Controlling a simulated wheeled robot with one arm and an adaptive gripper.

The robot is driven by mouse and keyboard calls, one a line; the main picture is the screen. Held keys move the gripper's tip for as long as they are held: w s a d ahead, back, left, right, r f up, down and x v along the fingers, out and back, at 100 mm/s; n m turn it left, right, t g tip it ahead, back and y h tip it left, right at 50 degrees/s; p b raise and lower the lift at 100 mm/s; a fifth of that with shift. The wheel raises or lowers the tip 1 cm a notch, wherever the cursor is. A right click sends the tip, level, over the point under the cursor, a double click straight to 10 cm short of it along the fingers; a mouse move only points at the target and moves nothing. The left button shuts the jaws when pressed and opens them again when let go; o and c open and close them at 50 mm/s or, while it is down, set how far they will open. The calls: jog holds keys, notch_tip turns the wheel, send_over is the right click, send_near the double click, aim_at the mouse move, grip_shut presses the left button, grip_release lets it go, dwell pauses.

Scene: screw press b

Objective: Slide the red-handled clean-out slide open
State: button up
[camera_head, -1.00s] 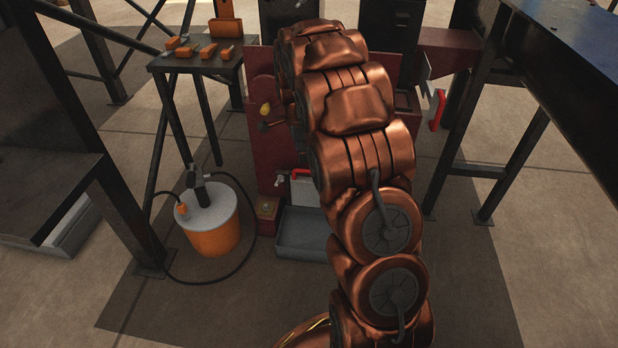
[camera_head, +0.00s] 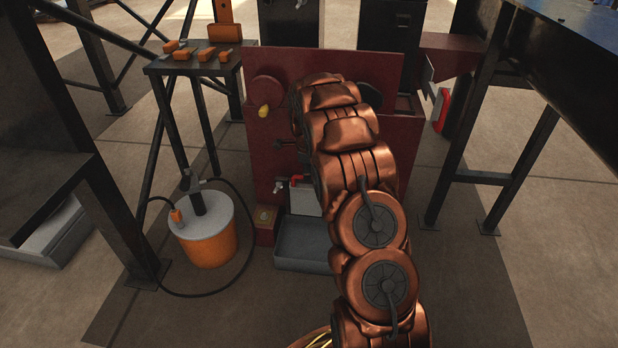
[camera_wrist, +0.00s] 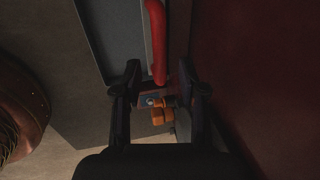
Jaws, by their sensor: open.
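A red bar handle (camera_wrist: 157,40) runs down from the top of the wrist view, with its lower end showing between my two fingers. My gripper (camera_wrist: 158,78) is open, with a dark finger on each side of that end; I cannot tell how deep the handle sits between them. In the head view a red handle (camera_head: 297,180) shows at the top of a pale panel (camera_head: 305,200), low on the dark red press front (camera_head: 280,130). My arm hides part of that area and my gripper there.
A grey tray (camera_head: 303,262) lies on the floor below the panel. An orange bucket (camera_head: 207,245) with a hose stands to its left. Another red handle (camera_head: 441,110) hangs at the right, by a dark steel stand. The dark red press wall (camera_wrist: 250,70) is close on the wrist view's right.

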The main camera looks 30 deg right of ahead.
jog(key=shift+x, duration=1.1)
grip_shut()
